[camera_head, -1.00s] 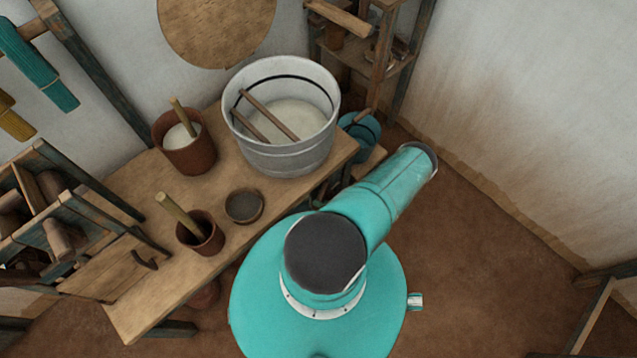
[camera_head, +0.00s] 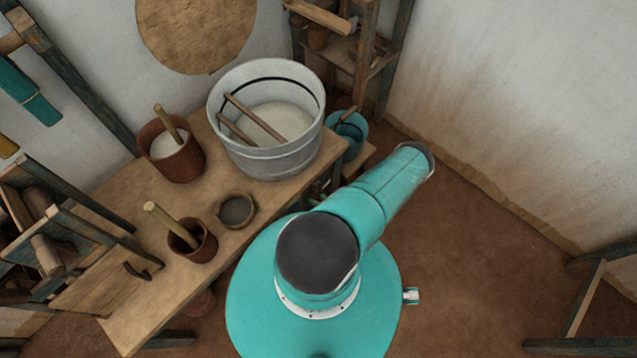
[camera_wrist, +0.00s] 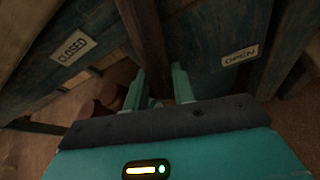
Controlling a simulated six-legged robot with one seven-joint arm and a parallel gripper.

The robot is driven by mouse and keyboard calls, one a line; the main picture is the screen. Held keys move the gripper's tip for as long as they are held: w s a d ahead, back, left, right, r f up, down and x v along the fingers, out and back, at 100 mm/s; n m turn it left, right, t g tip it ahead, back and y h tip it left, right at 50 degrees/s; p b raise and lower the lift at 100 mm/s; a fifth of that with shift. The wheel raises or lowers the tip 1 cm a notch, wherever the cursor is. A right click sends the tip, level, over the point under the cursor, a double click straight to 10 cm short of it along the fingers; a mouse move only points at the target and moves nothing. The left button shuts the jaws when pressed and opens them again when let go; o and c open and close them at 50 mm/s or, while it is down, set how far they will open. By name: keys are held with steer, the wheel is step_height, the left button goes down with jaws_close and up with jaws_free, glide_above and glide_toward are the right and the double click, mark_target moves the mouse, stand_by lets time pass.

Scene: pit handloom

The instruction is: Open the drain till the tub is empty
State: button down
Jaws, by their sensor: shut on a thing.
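The grey tub (camera_head: 270,162) stands on the wooden bench. Pale, milky liquid (camera_head: 284,118) lies well below its rim, and two wooden sticks lean inside. In the wrist view, my gripper (camera_wrist: 160,88) has its two teal fingers on either side of a dark brown wooden bar (camera_wrist: 147,40), which looks like the drain lever, and is shut on it. The bar stands between a CLOSED label (camera_wrist: 73,48) on the left and an OPEN label (camera_wrist: 240,56) on the right. The drain outlet is not visible. My gripper is hidden in the head view.
The bench (camera_head: 130,322) also holds a brown pot of pale liquid (camera_head: 177,168), a smaller pot (camera_head: 203,248) and a shallow bowl (camera_head: 235,222). A teal bucket (camera_head: 352,143) stands beside the tub. A shelf (camera_head: 370,60) fills the back corner.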

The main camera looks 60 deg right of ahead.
steer(key=c, duration=1.1)
jaws_free()
steer(key=shift+c, duration=0.2)
steer(key=v, duration=1.4)
steer(key=shift+f, duration=0.1)
